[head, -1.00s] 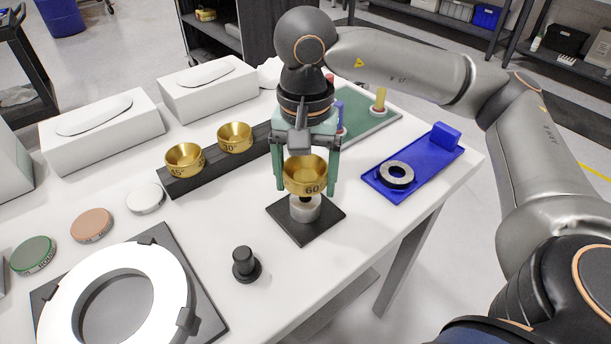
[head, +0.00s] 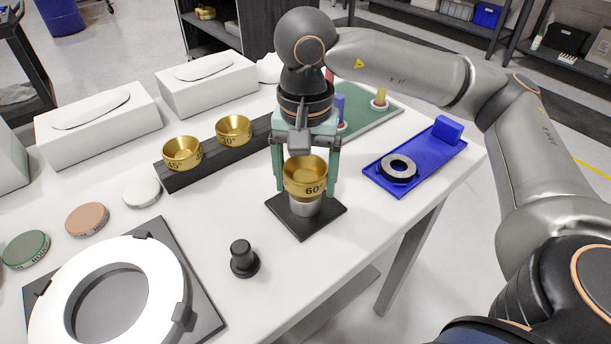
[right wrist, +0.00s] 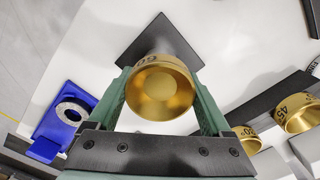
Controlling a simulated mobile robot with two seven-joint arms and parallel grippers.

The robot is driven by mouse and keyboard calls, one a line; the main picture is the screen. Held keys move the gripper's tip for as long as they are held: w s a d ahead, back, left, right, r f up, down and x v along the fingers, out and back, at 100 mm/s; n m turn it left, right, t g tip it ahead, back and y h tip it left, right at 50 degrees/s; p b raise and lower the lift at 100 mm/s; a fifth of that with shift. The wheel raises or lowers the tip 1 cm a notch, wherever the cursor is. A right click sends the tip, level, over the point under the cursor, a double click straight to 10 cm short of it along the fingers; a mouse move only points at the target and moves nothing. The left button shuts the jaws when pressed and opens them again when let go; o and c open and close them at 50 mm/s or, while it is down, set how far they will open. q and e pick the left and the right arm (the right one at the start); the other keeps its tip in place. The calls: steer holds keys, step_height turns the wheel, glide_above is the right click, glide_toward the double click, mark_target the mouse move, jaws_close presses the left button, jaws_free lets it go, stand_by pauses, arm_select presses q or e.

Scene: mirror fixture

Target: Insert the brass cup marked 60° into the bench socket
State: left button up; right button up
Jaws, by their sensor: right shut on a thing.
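The brass cup marked 60° (head: 305,178) is held between the green fingers of my right gripper (head: 306,182). It also shows in the right wrist view (right wrist: 161,88), upright with its open mouth toward the camera. The bench socket (head: 306,206) is a silvery cylinder on a dark square plate (head: 325,219), directly under the cup. In the head view the cup's lower end meets the socket's top; I cannot tell how deep it sits. The socket is hidden behind the cup in the wrist view. My left gripper is not in view.
Brass cups marked 45° (head: 182,153) and 30° (head: 234,131) sit in a dark rack (head: 213,165) to the left. A black knob (head: 243,259) stands in front. A blue tray (head: 421,165) with a dark-edged ring (head: 398,168) lies right. A large white ring (head: 60,300) fills the front left.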

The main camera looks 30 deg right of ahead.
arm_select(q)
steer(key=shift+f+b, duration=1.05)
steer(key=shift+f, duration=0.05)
arm_select(e)
steer(key=shift+f, duration=1.1)
steer(key=o, duration=1.2)
steer(key=shift+r, duration=0.3)
step_height(320, 180, up, 12)
steer(key=p, duration=0.3)
steer(key=shift+f+p, duration=0.25)
steer(key=shift+p, duration=0.05)
steer(key=shift+r, duration=0.25)
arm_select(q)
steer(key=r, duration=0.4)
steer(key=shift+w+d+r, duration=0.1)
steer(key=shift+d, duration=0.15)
